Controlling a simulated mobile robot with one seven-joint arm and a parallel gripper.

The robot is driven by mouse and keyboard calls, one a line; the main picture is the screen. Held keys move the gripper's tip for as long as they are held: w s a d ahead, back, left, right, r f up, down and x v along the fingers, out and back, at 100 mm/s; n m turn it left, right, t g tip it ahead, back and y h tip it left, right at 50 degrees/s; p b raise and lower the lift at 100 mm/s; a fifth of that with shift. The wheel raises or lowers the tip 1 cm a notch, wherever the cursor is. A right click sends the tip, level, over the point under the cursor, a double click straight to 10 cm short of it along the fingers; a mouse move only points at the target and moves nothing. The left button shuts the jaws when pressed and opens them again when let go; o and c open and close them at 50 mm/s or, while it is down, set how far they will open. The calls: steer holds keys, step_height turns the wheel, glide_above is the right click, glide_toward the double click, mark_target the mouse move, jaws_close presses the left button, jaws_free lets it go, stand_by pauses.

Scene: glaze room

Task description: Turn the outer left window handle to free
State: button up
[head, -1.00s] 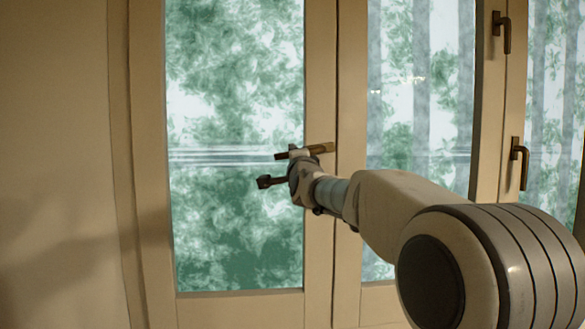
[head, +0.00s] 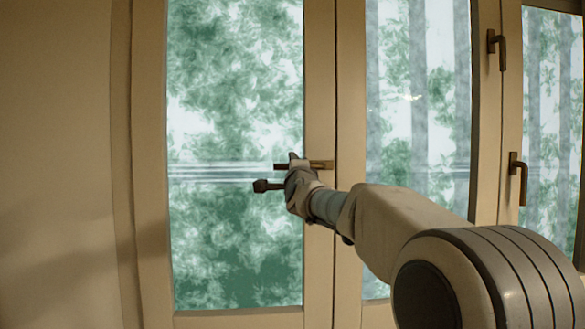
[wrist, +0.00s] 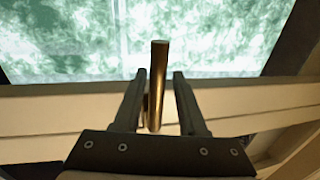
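The outer left window handle (head: 321,164) is a bronze lever on the wooden stile right of the leftmost pane. In the head view it lies about level, its free end pointing left, partly hidden by my gripper (head: 292,175). In the wrist view the lever (wrist: 158,85) stands between the two fingers of my gripper (wrist: 157,98). The fingers are apart, with a clear gap on the right side of the lever. The left finger is very close to it; I cannot tell whether they touch.
Two more bronze handles, an upper one (head: 502,50) and a lower one (head: 523,180), hang downward on the frames at right. A plain wall (head: 60,150) fills the left. My arm crosses in front of the middle window.

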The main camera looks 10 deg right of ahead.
steer(key=shift+o, duration=0.4)
steer(key=shift+f, duration=0.1)
steer(key=shift+s, duration=0.1)
steer(key=s+f+b, duration=0.3)
steer(key=s+b, duration=0.2)
steer(key=s, duration=1.2)
steer(key=shift+f, duration=0.15)
steer(key=s+d+f+n+g+p, duration=0.2)
steer(key=s+f+n+g, duration=0.5)
steer(key=s+f, duration=0.6)
steer(key=s+d+f+n+g+p, duration=0.2)
steer(key=s+f+n+g+p, duration=0.3)
steer(key=s+f+n, duration=0.6)
steer(key=s+f+g, duration=0.2)
steer(key=s, duration=0.3)
steer(key=shift+s+d+g, duration=0.15)
steer(key=shift+s+g, duration=0.05)
steer(key=shift+g, duration=0.1)
